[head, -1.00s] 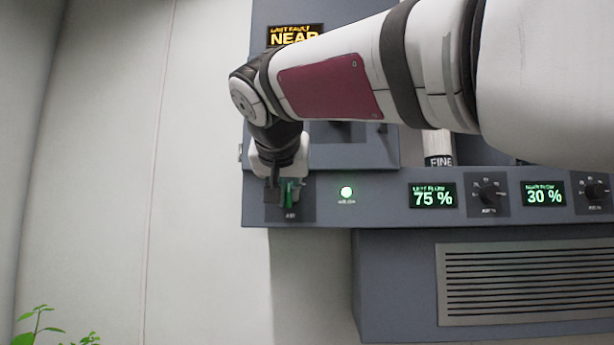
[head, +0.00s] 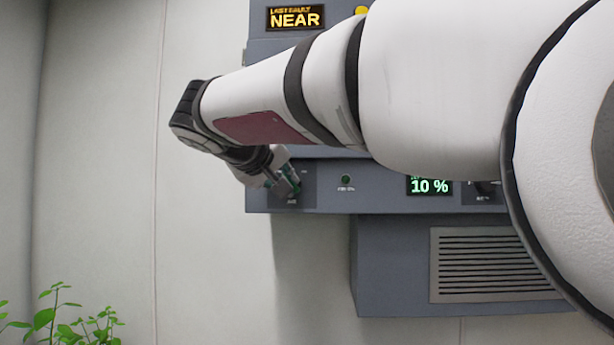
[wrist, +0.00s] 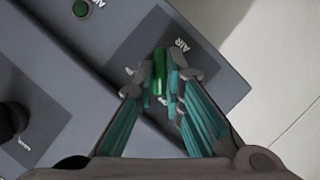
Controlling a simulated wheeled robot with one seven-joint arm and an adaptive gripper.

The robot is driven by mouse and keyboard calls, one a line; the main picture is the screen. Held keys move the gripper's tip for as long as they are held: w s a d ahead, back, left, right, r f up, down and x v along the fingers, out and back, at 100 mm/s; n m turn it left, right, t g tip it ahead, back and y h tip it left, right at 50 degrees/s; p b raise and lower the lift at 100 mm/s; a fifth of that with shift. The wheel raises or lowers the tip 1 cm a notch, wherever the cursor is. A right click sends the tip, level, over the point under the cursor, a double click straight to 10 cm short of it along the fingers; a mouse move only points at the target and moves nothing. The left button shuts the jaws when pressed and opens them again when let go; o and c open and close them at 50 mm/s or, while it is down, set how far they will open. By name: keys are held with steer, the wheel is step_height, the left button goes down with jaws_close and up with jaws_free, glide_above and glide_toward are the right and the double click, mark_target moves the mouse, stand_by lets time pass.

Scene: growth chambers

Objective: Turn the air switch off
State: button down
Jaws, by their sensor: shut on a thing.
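The air switch has a green handle (wrist: 158,83) on a dark square plate (wrist: 205,72) marked AIR, at the end of the grey panel. My gripper (wrist: 159,77) is shut on this handle, with one fingertip on each side of it. In the head view my gripper (head: 289,186) is at the panel's left end, tilted, and hides most of the switch. The round indicator lamp (head: 346,179) beside the switch is dark green and unlit. It also shows in the wrist view (wrist: 82,9).
A display (head: 430,187) right of the lamp reads 10 %. An amber display (head: 295,17) above reads NEAR. My arm covers much of the panel's right part. A vent grille (head: 495,264) is below. Green plants (head: 70,325) stand at lower left.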

steer(key=shift+n, duration=0.3)
stand_by(0.4)
steer(key=c, duration=1.7)
jaws_free()
steer(key=v, duration=1.2)
steer(key=shift+a+f, duration=0.1)
steer(key=shift+f, duration=0.05)
